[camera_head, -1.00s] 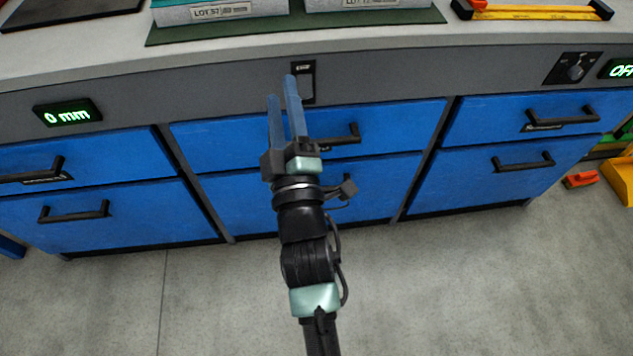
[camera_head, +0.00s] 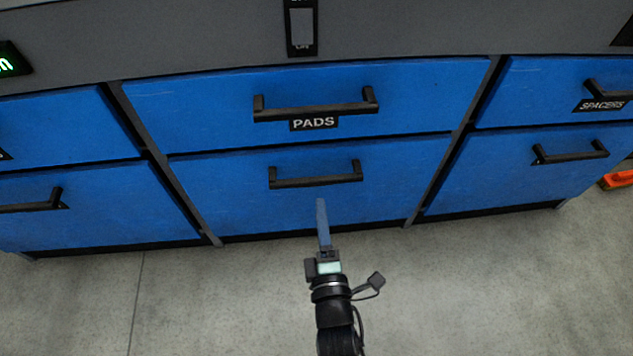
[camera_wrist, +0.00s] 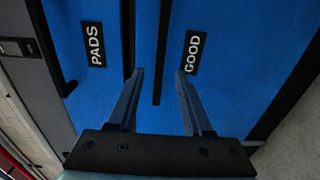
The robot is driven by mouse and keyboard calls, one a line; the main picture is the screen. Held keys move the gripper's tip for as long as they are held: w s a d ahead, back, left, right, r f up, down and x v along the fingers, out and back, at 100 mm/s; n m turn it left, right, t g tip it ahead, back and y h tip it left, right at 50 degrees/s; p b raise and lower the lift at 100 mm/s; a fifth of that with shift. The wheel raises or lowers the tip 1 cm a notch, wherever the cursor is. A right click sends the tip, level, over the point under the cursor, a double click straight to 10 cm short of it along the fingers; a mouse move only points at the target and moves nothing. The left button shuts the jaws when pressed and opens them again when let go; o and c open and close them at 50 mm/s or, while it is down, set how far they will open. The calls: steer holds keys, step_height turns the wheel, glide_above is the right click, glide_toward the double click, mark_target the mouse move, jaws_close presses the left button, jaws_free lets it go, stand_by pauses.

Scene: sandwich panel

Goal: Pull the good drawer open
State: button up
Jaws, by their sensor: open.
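The good drawer (camera_head: 225,205) is the blue lower middle drawer, and it looks shut. Its black bar handle (camera_head: 316,181) runs across its upper part. In the wrist view the GOOD label (camera_wrist: 192,52) sits beside that handle (camera_wrist: 162,35). My gripper (camera_head: 320,201) is open and empty, just below the handle in the head view. In the wrist view the handle shows between the two fingertips (camera_wrist: 160,71). I cannot tell how far the fingertips are from it. In the head view the GOOD label is hidden.
The PADS drawer (camera_head: 200,100) is directly above, with its own protruding handle (camera_head: 316,106). The SPACERS drawer (camera_head: 535,90) is at upper right. Other handled drawers flank both sides. The grey floor (camera_head: 230,300) in front is clear.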

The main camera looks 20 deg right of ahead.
mark_target(317, 184)
steer(key=b+x, duration=0.2)
steer(key=x, duration=0.7)
jaws_close()
steer(key=shift+s, duration=0.1)
stand_by(1.1)
